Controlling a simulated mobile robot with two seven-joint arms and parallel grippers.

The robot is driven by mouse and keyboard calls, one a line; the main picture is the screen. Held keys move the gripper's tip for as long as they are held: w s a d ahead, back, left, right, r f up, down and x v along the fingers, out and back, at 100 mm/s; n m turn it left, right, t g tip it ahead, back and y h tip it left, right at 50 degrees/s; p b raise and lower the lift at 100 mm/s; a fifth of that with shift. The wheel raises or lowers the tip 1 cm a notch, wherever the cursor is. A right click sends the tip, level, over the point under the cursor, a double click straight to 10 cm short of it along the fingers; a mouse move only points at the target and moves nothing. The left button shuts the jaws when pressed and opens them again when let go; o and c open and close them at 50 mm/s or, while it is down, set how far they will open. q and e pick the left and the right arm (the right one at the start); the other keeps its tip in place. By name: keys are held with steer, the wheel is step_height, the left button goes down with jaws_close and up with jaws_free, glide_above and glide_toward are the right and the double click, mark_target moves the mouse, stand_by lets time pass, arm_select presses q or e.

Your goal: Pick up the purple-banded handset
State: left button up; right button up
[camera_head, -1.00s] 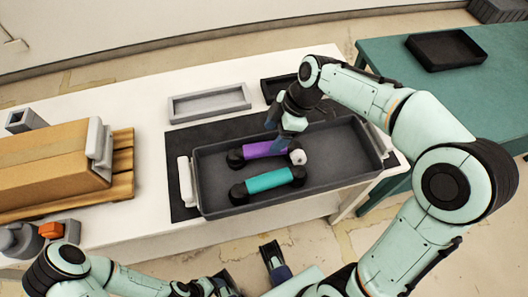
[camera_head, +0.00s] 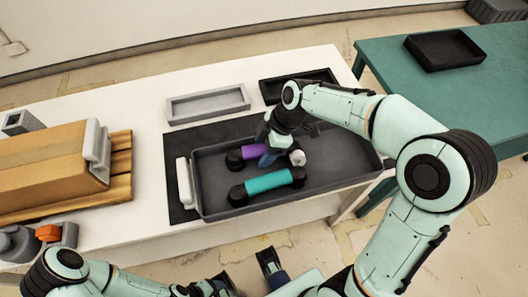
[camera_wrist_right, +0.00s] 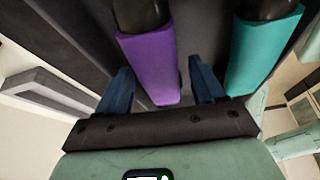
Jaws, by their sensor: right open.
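The purple-banded handset (camera_head: 250,153) lies in the dark grey tray, with dark ends and a white piece near its right end. My right gripper (camera_head: 267,152) is over it and hides part of the band. In the right wrist view, the purple band (camera_wrist_right: 150,62) runs between the two blue fingers of my open right gripper (camera_wrist_right: 161,82). Contact cannot be told. A teal-banded handset (camera_head: 268,180) lies beside it, nearer the front; its band (camera_wrist_right: 262,50) is just outside the right-hand finger. My left arm is at the bottom left; its jaw state is unclear.
The dark grey tray (camera_head: 330,187) has free room to the right. Its walls surround both handsets. A light grey tray (camera_head: 207,104) and a black tray (camera_head: 285,84) stand behind. A brown box (camera_head: 45,160) is at left. Another black tray (camera_head: 445,50) is on the green table.

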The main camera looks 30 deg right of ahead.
steer(key=shift+f, duration=0.25)
stand_by(0.4)
steer(key=c, duration=1.2)
